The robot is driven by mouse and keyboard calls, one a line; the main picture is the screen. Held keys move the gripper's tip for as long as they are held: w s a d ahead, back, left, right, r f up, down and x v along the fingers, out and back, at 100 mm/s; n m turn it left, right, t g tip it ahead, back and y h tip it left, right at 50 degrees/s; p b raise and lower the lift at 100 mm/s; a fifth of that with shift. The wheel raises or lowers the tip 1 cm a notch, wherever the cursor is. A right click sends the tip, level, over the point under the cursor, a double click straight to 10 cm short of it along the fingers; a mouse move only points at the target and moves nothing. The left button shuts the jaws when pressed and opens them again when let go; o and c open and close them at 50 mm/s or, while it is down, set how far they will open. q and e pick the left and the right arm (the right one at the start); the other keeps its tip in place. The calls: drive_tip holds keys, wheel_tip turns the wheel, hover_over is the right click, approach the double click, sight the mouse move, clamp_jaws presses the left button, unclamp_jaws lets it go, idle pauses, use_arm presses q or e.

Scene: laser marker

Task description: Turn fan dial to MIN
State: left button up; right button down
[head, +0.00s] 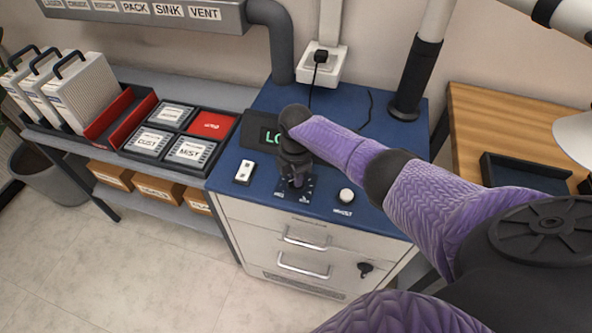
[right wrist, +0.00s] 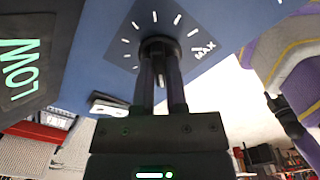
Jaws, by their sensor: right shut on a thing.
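The fan dial (right wrist: 158,46) is a dark round knob on a dark plate with white tick marks and the word MAX (right wrist: 204,50). My right gripper (right wrist: 160,60) is shut on the dial from the front. In the head view my right gripper (head: 296,180) comes down over the dial plate (head: 311,190) and hides the dial. A pale mark shows between the fingers, but I cannot tell whether it is the dial's pointer. The word MIN is not readable. The display (head: 262,133) shows green letters and reads LOW in the right wrist view (right wrist: 18,72). My left gripper is out of view.
A white switch (head: 244,172) is left of the dial and a round white knob (head: 346,195) is right of it on the blue cabinet top (head: 225,177). A grey duct (head: 275,45) and black-and-white pipe (head: 414,80) stand behind. Filter trays (head: 176,139) lie left, a wooden table (head: 490,120) right.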

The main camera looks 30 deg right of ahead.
idle(0.3)
drive_tip(key=c, duration=0.7)
unclamp_jaws()
drive_tip(key=shift+o, duration=0.2)
wheel_tip(320, 180, up, 10)
drive_tip(key=p, duration=0.4)
